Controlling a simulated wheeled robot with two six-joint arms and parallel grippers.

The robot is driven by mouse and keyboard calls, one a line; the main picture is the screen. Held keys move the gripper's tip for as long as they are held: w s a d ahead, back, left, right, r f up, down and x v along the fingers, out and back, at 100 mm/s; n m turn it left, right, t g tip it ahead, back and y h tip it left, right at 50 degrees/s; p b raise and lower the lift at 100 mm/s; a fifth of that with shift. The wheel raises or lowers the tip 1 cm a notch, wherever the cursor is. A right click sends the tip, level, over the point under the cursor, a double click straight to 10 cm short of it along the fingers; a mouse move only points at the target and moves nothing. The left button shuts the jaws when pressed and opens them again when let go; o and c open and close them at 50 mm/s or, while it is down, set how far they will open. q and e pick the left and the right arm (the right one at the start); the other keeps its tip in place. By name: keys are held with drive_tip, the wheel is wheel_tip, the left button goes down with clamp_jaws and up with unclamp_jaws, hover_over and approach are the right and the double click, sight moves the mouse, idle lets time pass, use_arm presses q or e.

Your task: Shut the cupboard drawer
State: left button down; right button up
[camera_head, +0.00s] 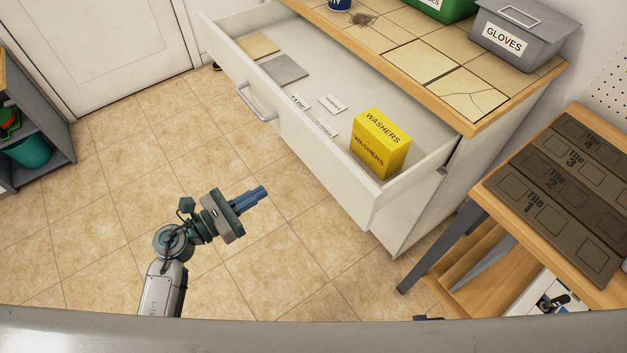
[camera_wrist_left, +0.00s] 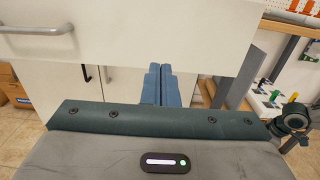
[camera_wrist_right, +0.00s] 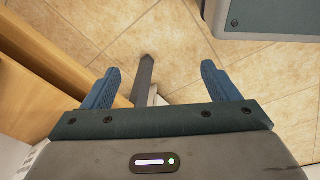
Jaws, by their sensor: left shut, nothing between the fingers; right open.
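The white cupboard drawer (camera_head: 325,148) is pulled out from under the tiled worktop. Its front carries a bar handle (camera_head: 255,102), which also shows in the left wrist view (camera_wrist_left: 36,29). Inside lie a yellow washers box (camera_head: 380,143), flat tiles and small labels. My left gripper (camera_head: 262,191) is shut and empty, in front of the drawer front and apart from it in the head view. In the left wrist view its closed fingers (camera_wrist_left: 161,84) point toward the drawer front (camera_wrist_left: 150,35). My right gripper (camera_wrist_right: 158,88) is open and empty above the floor; the head view does not show it.
A wooden table (camera_head: 560,262) with a dark marked mat (camera_head: 560,198) stands right of the cupboard. A grey gloves bin (camera_head: 515,38) sits on the worktop. A shelf with a teal bucket (camera_head: 28,150) stands at left. The tiled floor before the drawer is free.

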sight(318, 162)
use_arm(q)
drive_tip(key=p+x, duration=0.1)
drive_tip(key=x, duration=0.3)
drive_tip(key=p+x, duration=0.1)
drive_tip(key=x, duration=0.3)
drive_tip(key=p+x, duration=0.1)
drive_tip(key=x, duration=0.4)
drive_tip(key=shift+s+d+f, duration=0.15)
drive_tip(key=shift+s+f, duration=0.1)
drive_tip(key=shift+w+d+f+p, duration=0.1)
drive_tip(key=shift+w+d+p, duration=0.25)
drive_tip(key=shift+d, duration=0.1)
use_arm(e)
drive_tip(key=s+d+f, duration=0.1)
drive_tip(key=s+f, duration=0.6)
drive_tip(key=shift+f, duration=0.35)
drive_tip(key=shift+w+d, duration=0.1)
drive_tip(key=shift+d, duration=0.05)
